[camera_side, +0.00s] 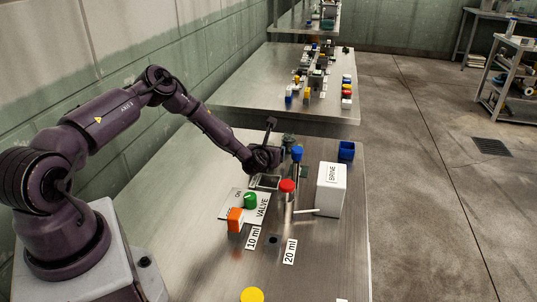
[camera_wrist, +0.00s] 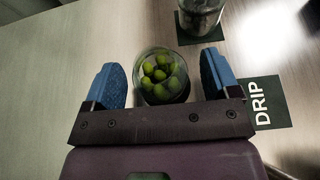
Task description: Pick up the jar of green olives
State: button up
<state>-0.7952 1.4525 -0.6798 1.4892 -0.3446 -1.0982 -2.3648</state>
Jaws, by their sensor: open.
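The jar of green olives (camera_wrist: 162,78) stands in the wrist view as a round glass seen from above, with several green olives inside. My gripper (camera_wrist: 162,84) has its two blue fingers on either side of the jar, the left one at a small gap and the right one also apart from the glass. The gripper is open. The lower edge of the jar is partly hidden behind the gripper's dark crossbar. In the side view my gripper (camera_side: 268,160) is low over the near steel table, and the jar cannot be clearly made out there.
A second glass vessel (camera_wrist: 200,18) stands on a dark mat beyond the jar. A DRIP label (camera_wrist: 262,102) lies to the right.

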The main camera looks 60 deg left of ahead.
jog(key=shift+w+a+f, duration=0.15)
jog(key=shift+w+a, duration=0.1)
jog(key=shift+c, duration=0.3)
jog(key=c, duration=1)
jog(key=shift+r, duration=0.2)
